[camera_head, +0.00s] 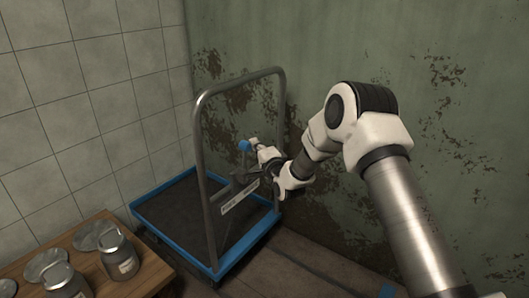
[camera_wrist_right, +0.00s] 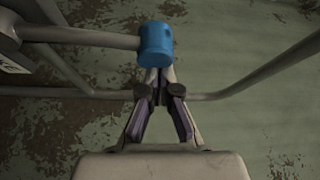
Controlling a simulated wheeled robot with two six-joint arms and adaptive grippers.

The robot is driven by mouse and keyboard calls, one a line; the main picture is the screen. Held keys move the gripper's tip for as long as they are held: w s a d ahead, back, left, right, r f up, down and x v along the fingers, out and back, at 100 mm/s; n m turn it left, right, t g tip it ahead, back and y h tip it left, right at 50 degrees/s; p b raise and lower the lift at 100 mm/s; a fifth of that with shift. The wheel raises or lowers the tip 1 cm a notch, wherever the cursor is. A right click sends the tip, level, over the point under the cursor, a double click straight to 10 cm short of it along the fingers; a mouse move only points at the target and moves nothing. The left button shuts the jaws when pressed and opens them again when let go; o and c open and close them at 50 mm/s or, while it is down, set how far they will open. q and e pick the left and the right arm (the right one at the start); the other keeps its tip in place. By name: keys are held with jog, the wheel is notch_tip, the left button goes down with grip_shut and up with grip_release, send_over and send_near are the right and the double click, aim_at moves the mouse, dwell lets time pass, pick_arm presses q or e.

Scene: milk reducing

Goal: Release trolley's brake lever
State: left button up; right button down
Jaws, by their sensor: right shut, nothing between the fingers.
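The blue trolley (camera_head: 200,262) stands by the wall with its grey metal handle frame (camera_head: 203,150) upright. The brake lever's blue knob (camera_head: 244,146) sits within the handle frame. In the right wrist view the blue knob (camera_wrist_right: 155,43) ends a grey rod (camera_wrist_right: 80,36) coming in from the left. My right gripper (camera_head: 252,143) is at the lever, right beside the knob. Its fingertips (camera_wrist_right: 154,78) are closed together just below the knob in the wrist view, with nothing between them; whether they touch it I cannot tell. My left gripper is not in view.
A tiled wall is on the left and a worn green wall behind. The trolley's dark platform (camera_head: 180,205) is empty.

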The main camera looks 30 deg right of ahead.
jog(key=s+a+f+n+t+y+b, duration=0.1)
jog(key=s+a+n+t+y+b, duration=0.1)
jog(key=a+n, duration=0.5)
jog(key=shift+s+a+n+t+b, duration=0.3)
jog(key=shift+s+a+t+b, duration=0.2)
jog(key=shift+s+a+b, duration=0.15)
jog(key=shift+a, duration=0.1)
